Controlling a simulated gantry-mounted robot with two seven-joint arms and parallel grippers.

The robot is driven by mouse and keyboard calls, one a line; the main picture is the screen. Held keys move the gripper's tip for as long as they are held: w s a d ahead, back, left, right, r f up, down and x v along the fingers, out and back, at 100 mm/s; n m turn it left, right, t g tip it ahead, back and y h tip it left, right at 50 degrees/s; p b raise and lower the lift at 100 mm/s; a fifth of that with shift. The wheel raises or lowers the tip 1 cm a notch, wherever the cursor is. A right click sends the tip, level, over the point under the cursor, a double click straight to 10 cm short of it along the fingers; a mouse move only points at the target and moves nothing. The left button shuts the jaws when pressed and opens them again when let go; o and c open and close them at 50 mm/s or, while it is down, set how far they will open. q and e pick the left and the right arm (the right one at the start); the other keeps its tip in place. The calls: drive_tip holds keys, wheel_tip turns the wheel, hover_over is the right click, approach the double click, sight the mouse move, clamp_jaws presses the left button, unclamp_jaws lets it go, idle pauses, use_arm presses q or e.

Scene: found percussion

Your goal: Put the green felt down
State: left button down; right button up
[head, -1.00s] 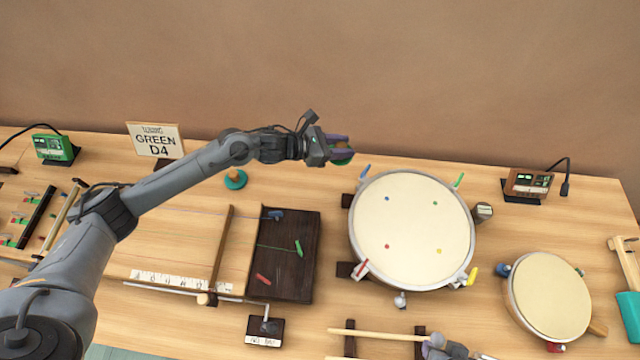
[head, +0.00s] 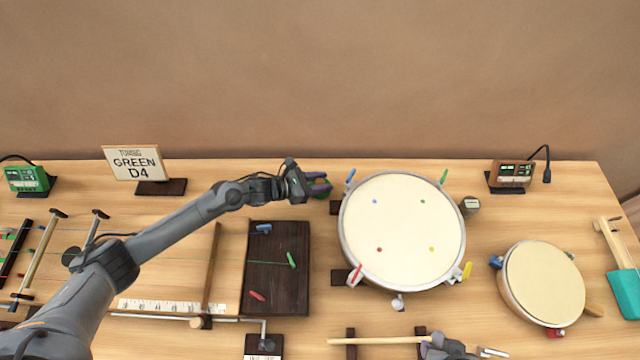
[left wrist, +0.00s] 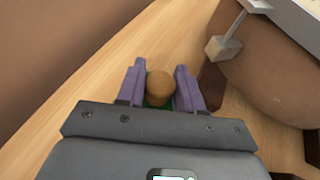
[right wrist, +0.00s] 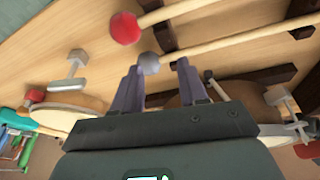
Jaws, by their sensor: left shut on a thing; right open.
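The green felt, a green pad with a round wooden knob (left wrist: 160,87), is in my left gripper (head: 322,185). The purple fingers stand on both sides of the knob, and green shows just below it in the left wrist view. In the head view the gripper is near the back of the table, just left of the big drum (head: 403,228). The felt's underside is hidden, so I cannot tell whether it touches the table. My right gripper (right wrist: 158,65) is open, with a grey mallet head (right wrist: 149,63) at its fingertips.
The big drum's blue clamp (head: 350,178) is close to the left gripper. A "GREEN D4" sign (head: 133,163) stands at back left. A dark wooden block (head: 278,275) lies in front. A smaller drum (head: 545,287) and a tuner (head: 515,174) are on the right. A red mallet head (right wrist: 125,28) lies near the right gripper.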

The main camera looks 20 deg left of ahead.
use_arm(q)
drive_tip(key=shift+f, duration=0.65)
use_arm(e)
drive_tip(key=shift+f, duration=0.15)
use_arm(q)
drive_tip(key=shift+f, duration=0.2)
use_arm(e)
drive_tip(key=shift+a+f, duration=0.1)
drive_tip(key=shift+f, duration=0.1)
use_arm(q)
drive_tip(key=c, duration=0.7)
unclamp_jaws()
drive_tip(key=shift+c, duration=0.2)
drive_tip(key=shift+r, duration=0.1)
use_arm(e)
drive_tip(key=shift+r, duration=0.1)
